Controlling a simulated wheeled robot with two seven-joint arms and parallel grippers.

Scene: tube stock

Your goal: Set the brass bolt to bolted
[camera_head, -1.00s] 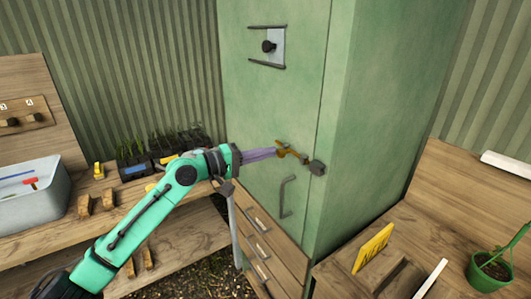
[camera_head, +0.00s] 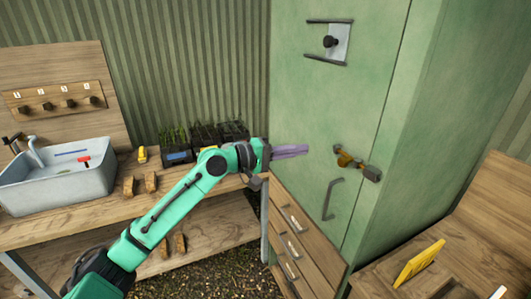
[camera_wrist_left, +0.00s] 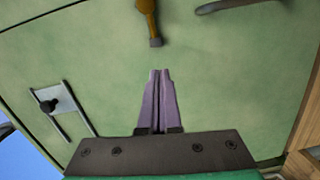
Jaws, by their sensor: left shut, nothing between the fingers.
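The brass bolt (camera_head: 347,159) sits on the green cabinet door (camera_head: 310,110) near its right edge, above the door handle (camera_head: 330,198). A dark block (camera_head: 372,173) stands at the bolt's right end; I cannot tell how far the bolt reaches into it. My left gripper (camera_head: 307,150) is shut and empty, left of the bolt with a gap between. In the left wrist view the shut purple fingers (camera_wrist_left: 160,72) point at the bolt's dark near end (camera_wrist_left: 155,42), apart from it. The bolt's far end is cut off there. My right gripper is not in view.
A plate with a black knob (camera_head: 331,42) is higher on the door. Drawers (camera_head: 292,235) are below. A bench with a grey sink (camera_head: 58,183) and seedling trays (camera_head: 205,145) is on the left.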

